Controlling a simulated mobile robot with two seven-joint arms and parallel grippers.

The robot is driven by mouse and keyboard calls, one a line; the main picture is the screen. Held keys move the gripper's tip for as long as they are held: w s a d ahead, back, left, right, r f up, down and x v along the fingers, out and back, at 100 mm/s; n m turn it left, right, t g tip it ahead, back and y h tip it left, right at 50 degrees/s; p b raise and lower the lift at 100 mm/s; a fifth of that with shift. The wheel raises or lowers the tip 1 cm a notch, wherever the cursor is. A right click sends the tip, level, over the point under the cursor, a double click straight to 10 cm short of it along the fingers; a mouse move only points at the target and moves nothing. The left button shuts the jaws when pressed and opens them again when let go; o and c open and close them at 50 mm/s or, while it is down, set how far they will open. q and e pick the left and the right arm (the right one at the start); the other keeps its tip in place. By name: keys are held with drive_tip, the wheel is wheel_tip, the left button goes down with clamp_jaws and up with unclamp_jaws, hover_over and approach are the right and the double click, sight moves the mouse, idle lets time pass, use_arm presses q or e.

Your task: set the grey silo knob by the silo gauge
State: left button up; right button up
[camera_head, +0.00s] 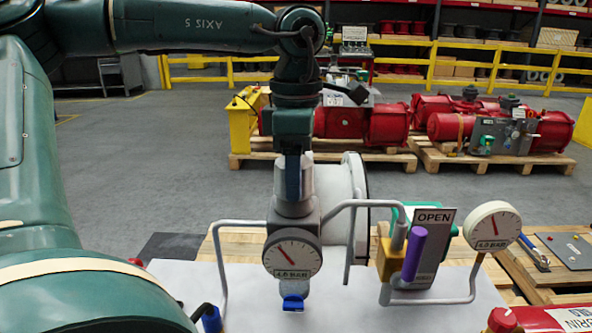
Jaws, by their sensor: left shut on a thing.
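My left gripper (294,178) comes down from above and is shut on the grey knob (294,207), on top of a grey regulator block. The fingers partly hide the knob. A round white gauge (292,258) marked 4.0 BAR sits on the front of that block; its red needle points to the upper left. A second white gauge (492,226), also marked 4.0 BAR, stands at the right on a grey pipe; its needle points up and slightly left. I cannot read which one is labelled silo. My right gripper is not in view.
Grey pipes (222,265) run to both sides of the regulator. A purple lever (414,254) and an OPEN sign (434,218) stand to its right. A large white flanged pipe (342,195) is behind. A red cylinder (545,318) is at the lower right. Pliers (537,254) lie on the right.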

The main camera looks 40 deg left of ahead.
use_arm(q)
drive_tip(key=shift+n, duration=0.4)
drive_tip(key=o, duration=1)
drive_tip(key=shift+r, duration=0.1)
wheel_tip(320, 180, up, 13)
drive_tip(key=shift+p, duration=1.25)
